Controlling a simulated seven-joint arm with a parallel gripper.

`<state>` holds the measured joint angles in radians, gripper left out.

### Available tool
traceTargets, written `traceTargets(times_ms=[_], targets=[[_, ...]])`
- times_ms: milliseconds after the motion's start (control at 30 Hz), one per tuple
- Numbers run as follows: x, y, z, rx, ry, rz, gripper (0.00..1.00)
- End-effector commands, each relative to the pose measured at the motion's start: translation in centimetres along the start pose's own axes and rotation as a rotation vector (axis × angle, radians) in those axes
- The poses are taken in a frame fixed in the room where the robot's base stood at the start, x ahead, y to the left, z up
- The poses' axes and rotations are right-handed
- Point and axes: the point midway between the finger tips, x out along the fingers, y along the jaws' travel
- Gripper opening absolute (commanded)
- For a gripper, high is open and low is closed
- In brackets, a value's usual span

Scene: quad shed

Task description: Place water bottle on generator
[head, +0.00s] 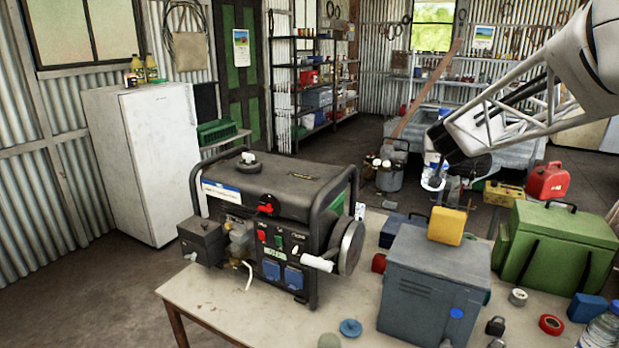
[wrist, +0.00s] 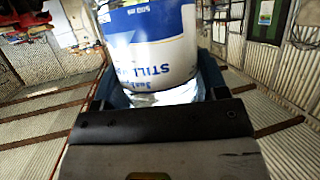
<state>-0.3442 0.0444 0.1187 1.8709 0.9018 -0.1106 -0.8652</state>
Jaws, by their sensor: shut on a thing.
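The generator (head: 285,187), black with a dark flat top and tubular frame, stands on the table. A black cap sits on its top left; the rest of the top looks mostly clear. My gripper (head: 440,178) is to the right of the generator, behind the grey box in the picture. It is shut on a clear water bottle with a blue and white label (wrist: 155,45). In the head view the bottle (head: 432,160) is small and partly hidden by my gripper.
A grey box (head: 435,285) with a yellow block (head: 447,225) near it, a green case (head: 560,245) and another bottle (head: 605,328) occupy the right of the table (head: 215,300). Tape rolls lie in front. A white fridge (head: 150,165) stands at left.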

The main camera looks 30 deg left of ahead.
Motion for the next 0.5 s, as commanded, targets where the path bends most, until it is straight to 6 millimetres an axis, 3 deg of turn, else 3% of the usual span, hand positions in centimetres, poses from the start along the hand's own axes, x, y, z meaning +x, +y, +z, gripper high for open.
traceTargets(times_ms=[500], targets=[[-1.4,-5.8,-1.3,-0.038,0.003,-0.093,0.19]])
